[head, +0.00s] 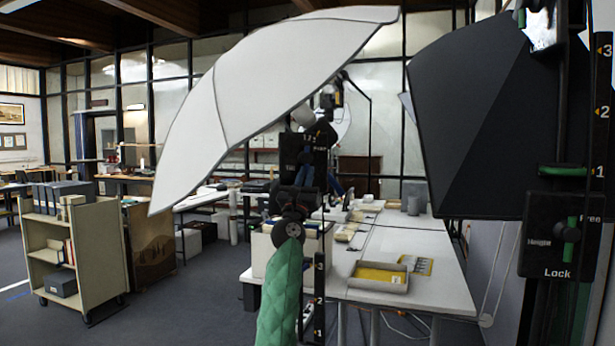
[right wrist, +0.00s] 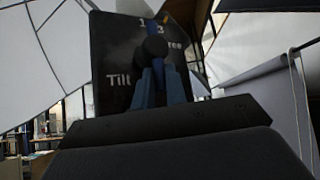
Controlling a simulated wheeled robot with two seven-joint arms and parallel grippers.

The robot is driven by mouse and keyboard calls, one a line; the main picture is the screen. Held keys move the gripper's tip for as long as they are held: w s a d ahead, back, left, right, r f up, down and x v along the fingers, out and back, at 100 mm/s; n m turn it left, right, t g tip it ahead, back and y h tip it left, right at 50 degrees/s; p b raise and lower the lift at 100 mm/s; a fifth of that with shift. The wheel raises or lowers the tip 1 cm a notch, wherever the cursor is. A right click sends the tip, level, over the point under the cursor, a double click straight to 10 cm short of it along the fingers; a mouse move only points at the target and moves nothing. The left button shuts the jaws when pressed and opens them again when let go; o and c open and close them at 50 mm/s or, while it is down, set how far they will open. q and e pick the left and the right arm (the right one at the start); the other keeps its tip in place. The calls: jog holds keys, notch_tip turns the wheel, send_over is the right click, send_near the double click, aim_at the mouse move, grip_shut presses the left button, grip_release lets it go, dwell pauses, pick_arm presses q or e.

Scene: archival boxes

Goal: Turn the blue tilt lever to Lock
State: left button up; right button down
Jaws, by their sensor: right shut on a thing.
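The black tilt panel (right wrist: 120,60) fills the middle of the right wrist view, with "Tilt" in white at its left and numerals near its top. It also shows small in the head view (head: 290,150), under the white umbrella. The blue tilt lever (right wrist: 159,82) stands in front of the panel, below a dark round knob. My right gripper (right wrist: 160,78) is shut on the lever, one finger on each side; the fingers partly hide it and some lettering. In the head view my right gripper (head: 305,178) reaches up to the panel. My left gripper is not in view.
A large white umbrella (head: 270,80) spreads above the panel. A black softbox (head: 470,120) and a height panel (head: 565,235) with a green lever and "Free" and "Lock" labels stand at the right. A white table (head: 425,265) holds a shallow tray (head: 378,277). A book cart (head: 85,255) stands left.

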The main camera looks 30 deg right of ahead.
dwell(0.5)
jog(key=c, duration=1.7)
grip_release()
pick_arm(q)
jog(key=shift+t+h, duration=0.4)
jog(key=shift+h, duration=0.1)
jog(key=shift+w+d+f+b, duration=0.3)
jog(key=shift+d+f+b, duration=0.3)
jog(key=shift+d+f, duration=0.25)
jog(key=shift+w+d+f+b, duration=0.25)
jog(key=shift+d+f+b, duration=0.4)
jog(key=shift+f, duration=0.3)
pick_arm(e)
jog(key=shift+v, duration=3.9)
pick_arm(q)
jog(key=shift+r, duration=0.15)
pick_arm(e)
jog(key=shift+a, duration=0.1)
